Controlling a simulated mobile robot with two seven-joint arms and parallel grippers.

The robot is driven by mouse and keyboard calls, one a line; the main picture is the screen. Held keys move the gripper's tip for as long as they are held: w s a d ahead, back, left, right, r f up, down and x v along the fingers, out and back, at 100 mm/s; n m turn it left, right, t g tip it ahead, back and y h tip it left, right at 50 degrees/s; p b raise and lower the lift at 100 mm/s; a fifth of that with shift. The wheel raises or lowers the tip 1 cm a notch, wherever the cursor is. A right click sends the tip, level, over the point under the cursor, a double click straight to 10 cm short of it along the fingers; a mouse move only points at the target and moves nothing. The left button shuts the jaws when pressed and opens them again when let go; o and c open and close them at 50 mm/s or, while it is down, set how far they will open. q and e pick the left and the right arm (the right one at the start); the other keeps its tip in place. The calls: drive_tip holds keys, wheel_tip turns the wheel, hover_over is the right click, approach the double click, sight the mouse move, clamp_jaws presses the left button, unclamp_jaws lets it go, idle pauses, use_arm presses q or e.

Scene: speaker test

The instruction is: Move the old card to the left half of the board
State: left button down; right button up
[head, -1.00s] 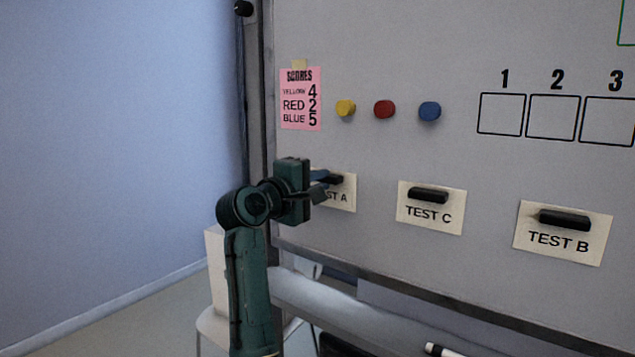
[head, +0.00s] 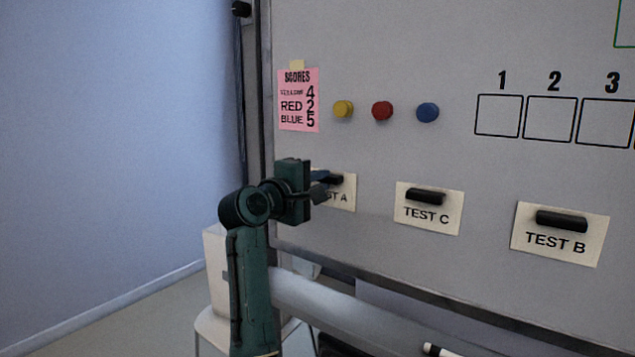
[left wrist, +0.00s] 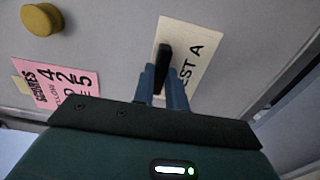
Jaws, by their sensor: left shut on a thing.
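A cream card reading "TEST A" (head: 346,198) is on the board (head: 400,60) at its lower left, partly hidden by my gripper in the head view. My left gripper (head: 326,178) is shut on the card's black handle; the left wrist view shows the handle (left wrist: 163,52) between the blue fingers. The card (left wrist: 196,52) looks flat on the board there. The "TEST C" card (head: 432,222) and "TEST B" card (head: 560,246) are on the board further right, each with a black handle. No card is visibly marked old. My right gripper is out of view.
A pink scores sheet (head: 298,100) is above the "TEST A" card. Yellow (head: 343,109), red (head: 382,111) and blue (head: 428,112) magnets are in a row beside it. Boxes numbered 1 (head: 499,115), 2 (head: 550,118) and 3 (head: 604,122) are empty where visible.

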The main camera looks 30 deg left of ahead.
use_arm(q)
drive_tip(key=c, duration=0.9)
unclamp_jaws()
drive_tip(key=shift+c, duration=0.2)
drive_tip(key=s+p, duration=0.1)
drive_tip(key=s, duration=0.6)
drive_tip(key=shift+a+p, duration=0.3)
drive_tip(key=shift+p, duration=0.1)
